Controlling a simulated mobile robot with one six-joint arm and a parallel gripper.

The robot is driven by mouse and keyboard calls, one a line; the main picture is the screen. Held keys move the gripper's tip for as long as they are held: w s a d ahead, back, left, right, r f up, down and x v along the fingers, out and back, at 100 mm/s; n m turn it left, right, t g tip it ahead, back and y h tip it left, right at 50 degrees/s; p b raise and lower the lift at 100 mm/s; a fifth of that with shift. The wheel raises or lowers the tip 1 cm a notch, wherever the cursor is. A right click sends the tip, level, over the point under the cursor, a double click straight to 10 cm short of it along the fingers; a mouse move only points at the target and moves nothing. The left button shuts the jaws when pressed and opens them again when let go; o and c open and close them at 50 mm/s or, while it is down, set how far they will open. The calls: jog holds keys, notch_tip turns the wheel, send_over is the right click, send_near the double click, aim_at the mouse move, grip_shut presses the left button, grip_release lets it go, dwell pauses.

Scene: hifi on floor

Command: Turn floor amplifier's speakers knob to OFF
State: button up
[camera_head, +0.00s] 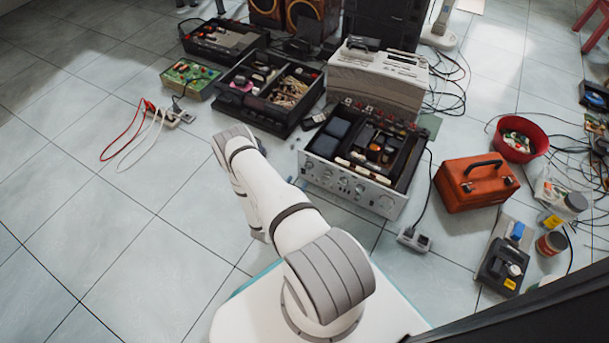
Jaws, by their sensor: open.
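The floor amplifier (374,200) stands on the tiles right of the middle, with its silver front panel facing toward me and its top open, showing parts inside. Several round knobs sit along the front panel, one large knob (386,201) at its right end. The labels are too small to read, so I cannot tell which is the speakers knob or where it points. My white arm (275,195) reaches up and left from my base, left of the amplifier. Its far end folds down behind the arm links, and my gripper does not show.
Behind the amplifier are a beige-grey unit (378,82) and an opened black unit (262,115). An orange toolbox (474,184) and a red bowl (520,138) stand to the right. A power strip (413,240) lies near the amplifier's right front corner. The left floor is mostly clear.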

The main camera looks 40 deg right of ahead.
aim_at(307, 168)
jog(key=b+x, duration=0.2)
jog(key=x, duration=0.5)
jog(key=shift+d, duration=0.2)
